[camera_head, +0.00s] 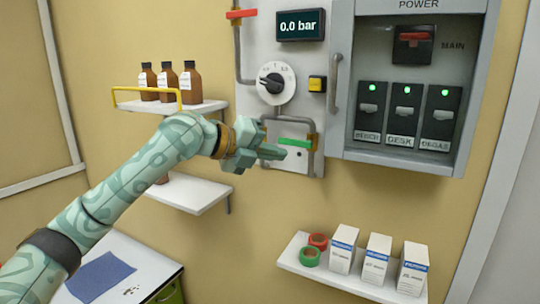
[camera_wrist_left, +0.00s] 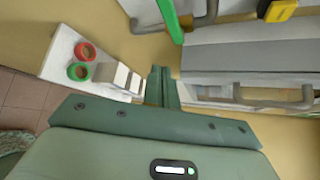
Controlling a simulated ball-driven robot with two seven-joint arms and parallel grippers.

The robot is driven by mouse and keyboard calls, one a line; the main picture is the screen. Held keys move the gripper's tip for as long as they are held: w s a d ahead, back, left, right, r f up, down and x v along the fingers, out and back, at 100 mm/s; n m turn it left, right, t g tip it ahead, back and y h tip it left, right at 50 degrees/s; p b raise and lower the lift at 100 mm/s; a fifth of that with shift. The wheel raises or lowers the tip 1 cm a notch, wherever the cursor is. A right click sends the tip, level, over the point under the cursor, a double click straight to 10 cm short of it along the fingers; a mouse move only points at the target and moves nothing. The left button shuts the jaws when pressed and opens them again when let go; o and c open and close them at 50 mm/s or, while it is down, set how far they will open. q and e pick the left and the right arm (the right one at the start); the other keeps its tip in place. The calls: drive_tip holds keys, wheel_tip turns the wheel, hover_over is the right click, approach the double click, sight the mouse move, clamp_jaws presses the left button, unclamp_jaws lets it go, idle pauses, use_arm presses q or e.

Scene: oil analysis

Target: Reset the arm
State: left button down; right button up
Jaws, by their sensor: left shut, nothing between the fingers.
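My left arm reaches in from the lower left of the head view. My left gripper (camera_head: 280,152) is shut and empty in front of the wall panel, close to a green lever handle (camera_head: 296,142); I cannot tell whether they touch. In the left wrist view the gripper's closed fingers (camera_wrist_left: 162,88) point away, and the green lever handle (camera_wrist_left: 171,20) shows above them. My right gripper is in neither view.
A power cabinet (camera_head: 340,90) with lit switches stands right of the panel. A dial (camera_head: 276,83) and a red lever (camera_head: 242,14) are above. Shelves hold brown bottles (camera_head: 190,83), white boxes (camera_head: 377,258) and tape rolls (camera_head: 310,257). A blue cloth (camera_head: 101,277) lies lower left.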

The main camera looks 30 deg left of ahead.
use_arm(q)
drive_tip(key=shift+s+a+r, duration=0.25)
drive_tip(key=shift+s+r, duration=0.25)
drive_tip(key=shift+s, duration=0.15)
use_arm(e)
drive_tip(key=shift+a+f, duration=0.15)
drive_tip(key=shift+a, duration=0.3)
use_arm(q)
drive_tip(key=shift+a, duration=0.1)
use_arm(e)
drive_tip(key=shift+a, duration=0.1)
